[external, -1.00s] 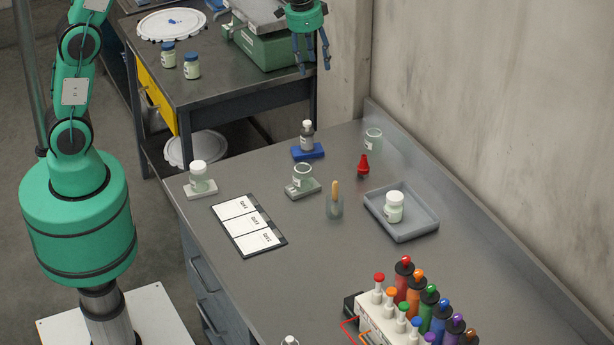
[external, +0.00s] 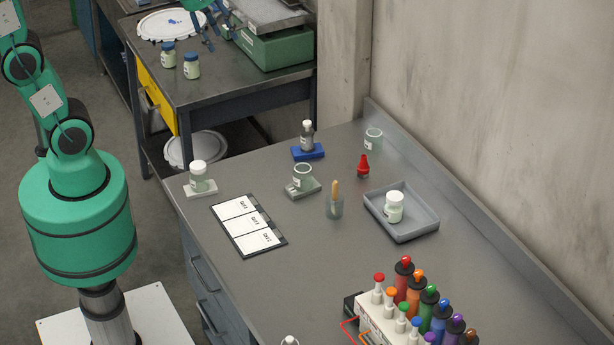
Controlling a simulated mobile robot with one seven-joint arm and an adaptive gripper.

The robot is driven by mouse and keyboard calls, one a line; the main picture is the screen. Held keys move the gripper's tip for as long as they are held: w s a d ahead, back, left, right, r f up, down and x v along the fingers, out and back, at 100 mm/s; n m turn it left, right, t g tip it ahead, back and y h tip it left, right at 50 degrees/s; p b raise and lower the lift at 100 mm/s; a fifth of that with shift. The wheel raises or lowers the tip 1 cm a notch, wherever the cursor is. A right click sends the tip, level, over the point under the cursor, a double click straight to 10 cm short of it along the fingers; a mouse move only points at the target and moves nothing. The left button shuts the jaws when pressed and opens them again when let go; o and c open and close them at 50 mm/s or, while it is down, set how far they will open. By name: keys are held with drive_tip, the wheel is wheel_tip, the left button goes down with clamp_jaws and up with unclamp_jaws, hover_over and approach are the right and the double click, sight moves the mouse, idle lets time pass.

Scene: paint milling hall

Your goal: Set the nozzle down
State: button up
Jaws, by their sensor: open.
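A small red tapered piece (external: 363,167), which looks like the nozzle, stands upright on the grey bench (external: 300,240) towards the wall. It is behind the grey tray and apart from the things around it. My gripper (external: 221,38) is at the top of the view, over the far dark table, well away from the red piece. Its dark fingers are spread and I see nothing held between them. The upper part of my gripper is cut off by the picture's edge.
A grey tray (external: 404,236) holds a white-capped jar. A glass beaker (external: 373,139), a dark bottle on a blue block (external: 308,153) and a cup with a wooden-handled tool (external: 335,205) stand near the red piece. Colored bottles (external: 440,312) fill the front right. The bench's middle is clear.

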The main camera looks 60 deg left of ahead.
drive_tip(key=s+a+f+n+t, duration=0.1)
drive_tip(key=s+f, duration=0.1)
drive_tip(key=s, duration=1.3)
drive_tip(key=shift+s+a+f+n, duration=0.15)
drive_tip(key=shift+s+a+n, duration=0.15)
drive_tip(key=shift+s+a, duration=0.1)
drive_tip(key=shift+f, duration=0.1)
wheel_tip(320, 180, down, 7)
drive_tip(key=b, duration=0.7)
idle(0.3)
